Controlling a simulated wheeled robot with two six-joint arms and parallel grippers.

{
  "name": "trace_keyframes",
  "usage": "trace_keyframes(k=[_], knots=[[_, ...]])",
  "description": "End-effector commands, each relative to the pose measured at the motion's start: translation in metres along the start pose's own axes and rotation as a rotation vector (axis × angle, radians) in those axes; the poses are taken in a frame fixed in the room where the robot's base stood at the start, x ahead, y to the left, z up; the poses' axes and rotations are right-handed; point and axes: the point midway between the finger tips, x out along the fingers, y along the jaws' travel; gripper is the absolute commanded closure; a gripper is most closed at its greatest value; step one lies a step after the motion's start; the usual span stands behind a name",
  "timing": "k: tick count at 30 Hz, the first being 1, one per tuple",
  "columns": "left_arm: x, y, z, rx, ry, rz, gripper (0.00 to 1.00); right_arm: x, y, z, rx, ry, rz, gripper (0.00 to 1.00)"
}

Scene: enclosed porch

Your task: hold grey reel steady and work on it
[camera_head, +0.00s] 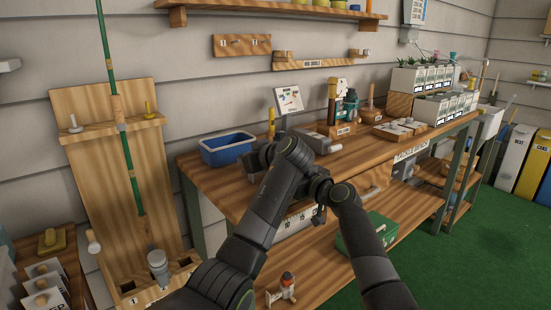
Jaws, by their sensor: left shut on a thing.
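My left arm reaches up over the workbench (225,180). Its gripper (259,158) is at the front of the bench, beside the blue bin, and is shut on what appears to be the grey reel. The reel is mostly hidden by the dark wrist and fingers, so its outline is not clear. My right arm comes up from the lower right. Its gripper (319,213) is close to my left forearm in front of the bench edge, and its jaws are too hidden to tell open from shut.
A blue bin (228,150) stands left of the left gripper. A grey box-like item (313,141) lies behind the wrist. Wooden blocks, a tray and white planters crowd the bench's right. A green case (367,235) is on the lower shelf. A green rod (118,110) stands at left.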

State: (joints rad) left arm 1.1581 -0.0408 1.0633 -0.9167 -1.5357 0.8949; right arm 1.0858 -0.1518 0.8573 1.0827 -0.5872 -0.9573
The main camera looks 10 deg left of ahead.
Motion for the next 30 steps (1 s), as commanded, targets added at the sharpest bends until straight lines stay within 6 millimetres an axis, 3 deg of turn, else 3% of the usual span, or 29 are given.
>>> trace_keyframes(k=[1,30], knots=[[-0.0010,0.0052,0.0087,-0.004,-0.013,0.013,1.00,0.0062,-0.0181,-0.0147,0.011,0.021,-0.034,1.00],[-0.0003,0.0048,0.0099,-0.003,-0.014,0.012,1.00,0.0060,-0.0184,-0.0234,0.012,0.020,-0.035,1.00]])
